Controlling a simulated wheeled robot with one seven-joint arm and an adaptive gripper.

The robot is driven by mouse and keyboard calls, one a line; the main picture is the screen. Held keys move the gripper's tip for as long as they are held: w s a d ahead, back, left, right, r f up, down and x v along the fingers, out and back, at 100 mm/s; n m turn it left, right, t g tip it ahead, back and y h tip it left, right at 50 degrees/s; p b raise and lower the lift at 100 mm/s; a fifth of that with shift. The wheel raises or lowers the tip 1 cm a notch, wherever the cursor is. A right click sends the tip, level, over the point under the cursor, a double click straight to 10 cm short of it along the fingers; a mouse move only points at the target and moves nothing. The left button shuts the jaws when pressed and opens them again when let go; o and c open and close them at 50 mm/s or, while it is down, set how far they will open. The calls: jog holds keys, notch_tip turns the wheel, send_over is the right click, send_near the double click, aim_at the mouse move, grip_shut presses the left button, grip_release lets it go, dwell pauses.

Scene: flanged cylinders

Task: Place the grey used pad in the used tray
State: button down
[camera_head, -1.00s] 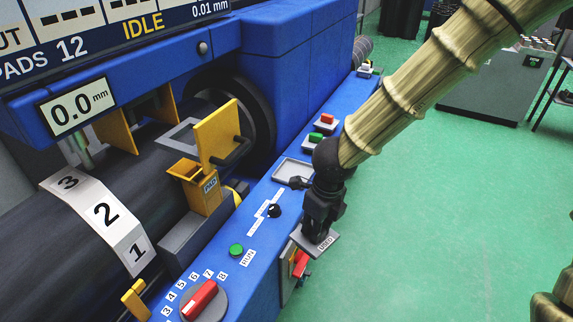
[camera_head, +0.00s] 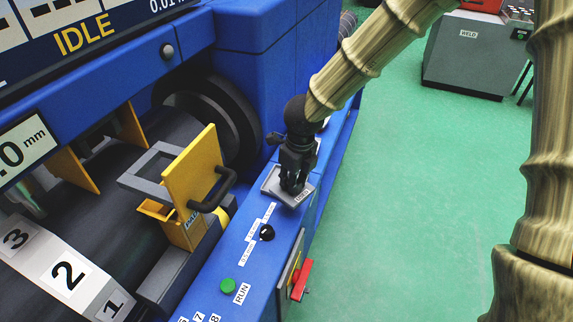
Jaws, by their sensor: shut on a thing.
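My gripper (camera_head: 293,188) points down over the blue ledge beside the machine, at the used tray. It is shut on the grey used pad (camera_head: 303,196), a flat square plate with a small white label. The used tray (camera_head: 267,183) is a shallow grey tray on the ledge, and its left rim shows past the fingers. The pad is at or just above the tray. I cannot tell whether it touches the tray floor, as the fingers and pad hide much of the inside.
A yellow bracket (camera_head: 192,170) with a black handle stands left of the ledge, near the dark roller. A black knob (camera_head: 267,232), green button (camera_head: 228,285) and red lever (camera_head: 302,280) are nearer. A grey cabinet (camera_head: 470,55) stands far right. The green floor is clear.

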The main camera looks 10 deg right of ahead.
jog(key=w+f+p, duration=0.1)
jog(key=w, duration=0.2)
jog(key=w+f+p, duration=0.1)
jog(key=w+f, duration=0.1)
jog(key=w, duration=0.2)
jog(key=w+f+p, duration=0.1)
jog(key=w+p, duration=0.1)
jog(key=w, duration=0.1)
jog(key=shift+w+d+f, duration=0.2)
jog(key=shift+w+f, duration=0.1)
jog(key=shift+f, duration=0.4)
jog(key=shift+f, duration=0.1)
jog(key=c, duration=1.3)
grip_release()
jog(key=r, duration=0.4)
jog(key=r+b, duration=0.1)
jog(key=r, duration=0.3)
jog(key=s+d+r+b, duration=0.1)
jog(key=r, duration=0.3)
jog(key=shift+s+r, duration=0.1)
